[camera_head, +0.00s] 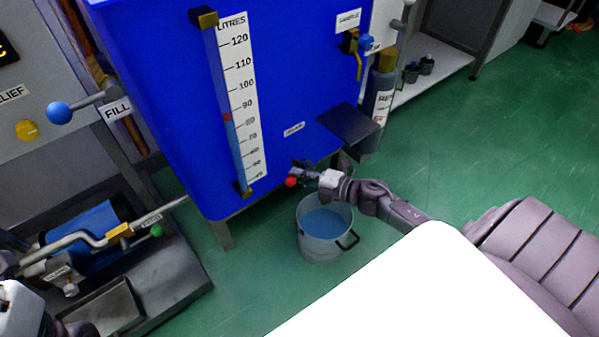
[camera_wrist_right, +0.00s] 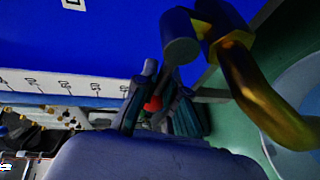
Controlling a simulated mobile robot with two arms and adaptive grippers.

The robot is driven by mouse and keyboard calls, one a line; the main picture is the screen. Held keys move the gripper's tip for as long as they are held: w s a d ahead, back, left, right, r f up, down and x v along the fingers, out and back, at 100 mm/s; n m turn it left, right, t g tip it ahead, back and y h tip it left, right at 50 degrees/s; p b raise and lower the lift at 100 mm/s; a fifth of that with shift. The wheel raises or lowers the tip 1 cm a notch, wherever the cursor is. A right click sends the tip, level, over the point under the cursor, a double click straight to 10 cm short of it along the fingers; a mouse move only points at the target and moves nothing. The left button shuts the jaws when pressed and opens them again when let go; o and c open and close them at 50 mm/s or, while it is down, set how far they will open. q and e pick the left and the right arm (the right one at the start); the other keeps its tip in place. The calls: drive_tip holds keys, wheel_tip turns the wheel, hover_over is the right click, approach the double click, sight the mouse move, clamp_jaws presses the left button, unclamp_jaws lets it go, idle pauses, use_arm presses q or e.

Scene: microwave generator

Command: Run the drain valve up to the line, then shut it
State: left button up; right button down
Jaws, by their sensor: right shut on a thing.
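The blue tank (camera_head: 160,90) carries a LITRES scale (camera_head: 243,95) with a sight tube (camera_head: 222,100) beside it. A small red mark (camera_head: 227,117) sits on the tube between the 90 and 70 labels; I cannot read the liquid level clearly. My right gripper (camera_head: 302,174) is at the tank's lower front edge, shut on the drain valve's red-ended handle (camera_head: 291,182). In the right wrist view, the red part (camera_wrist_right: 152,104) shows between the fingers, beside a curved brass pipe (camera_wrist_right: 255,90). Part of my left arm (camera_head: 20,305) shows at the lower left; its fingertips are unclear.
A grey bucket (camera_head: 325,247) with blue liquid in it stands on the green floor below the valve. A FILL lever with a blue knob (camera_head: 59,113) is at the left. A dark ledge (camera_head: 350,127) juts from the tank. Open floor lies to the right.

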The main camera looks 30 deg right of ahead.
drive_tip(key=shift+s+a+f, duration=0.1)
drive_tip(key=shift+a, duration=0.15)
drive_tip(key=c, duration=1.3)
unclamp_jaws()
drive_tip(key=shift+o, duration=0.4)
drive_tip(key=shift+d, duration=0.1)
drive_tip(key=v, duration=1.2)
